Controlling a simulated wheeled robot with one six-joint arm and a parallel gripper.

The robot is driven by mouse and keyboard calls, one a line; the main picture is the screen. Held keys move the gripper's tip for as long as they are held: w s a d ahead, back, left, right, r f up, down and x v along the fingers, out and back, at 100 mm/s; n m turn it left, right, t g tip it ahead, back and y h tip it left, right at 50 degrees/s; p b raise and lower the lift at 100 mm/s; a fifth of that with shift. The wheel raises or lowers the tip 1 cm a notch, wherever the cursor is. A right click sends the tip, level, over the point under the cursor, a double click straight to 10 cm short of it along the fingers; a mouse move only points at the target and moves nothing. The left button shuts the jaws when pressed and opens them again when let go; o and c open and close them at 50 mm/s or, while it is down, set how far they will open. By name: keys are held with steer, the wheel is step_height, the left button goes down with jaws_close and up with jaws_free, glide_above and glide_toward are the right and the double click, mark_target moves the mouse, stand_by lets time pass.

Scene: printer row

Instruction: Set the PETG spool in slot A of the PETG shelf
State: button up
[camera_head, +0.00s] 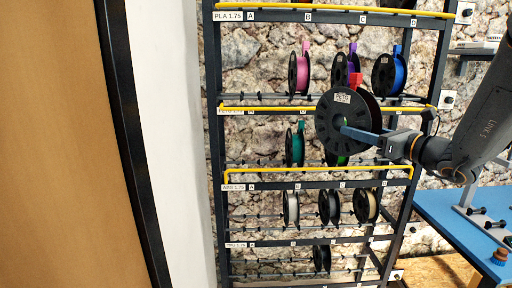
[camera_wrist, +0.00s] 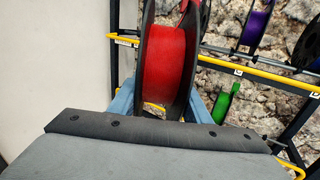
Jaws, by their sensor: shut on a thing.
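The PETG spool (camera_head: 338,118) is black with a white PETG label and a red clip on top. Its red filament winding shows in the wrist view (camera_wrist: 165,65). My gripper (camera_head: 362,136) is shut on the spool and holds it upright in front of the rack. The spool hides part of the second shelf, the PETG shelf (camera_head: 262,107), whose label at the left end is partly covered by the yellow bar. Slot A, at the left end of that shelf, shows no spool. A teal spool (camera_head: 295,146) and a partly hidden green spool (camera_wrist: 223,103) sit on this shelf.
The top PLA shelf (camera_head: 228,16) holds pink (camera_head: 299,72), purple and blue (camera_head: 389,74) spools. The ABS shelf (camera_head: 234,187) below holds several spools. Yellow bars run along the shelf fronts. A blue table (camera_head: 440,212) stands at right; a white wall is at left.

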steer(key=s+a+f+b, duration=0.1)
steer(key=a+f+b, duration=0.1)
steer(key=f, duration=1.3)
steer(key=s+a+f+b, duration=0.2)
steer(key=a+f, duration=0.1)
steer(key=f, duration=1.3)
steer(key=s+a+f+h+b, duration=0.1)
steer(key=a+f+b, duration=0.1)
steer(key=f, duration=1.4)
steer(key=shift+s+a+m+t, duration=0.25)
steer(key=shift+a+m+t, duration=0.05)
steer(key=shift+a, duration=0.4)
steer(key=shift+a, duration=0.3)
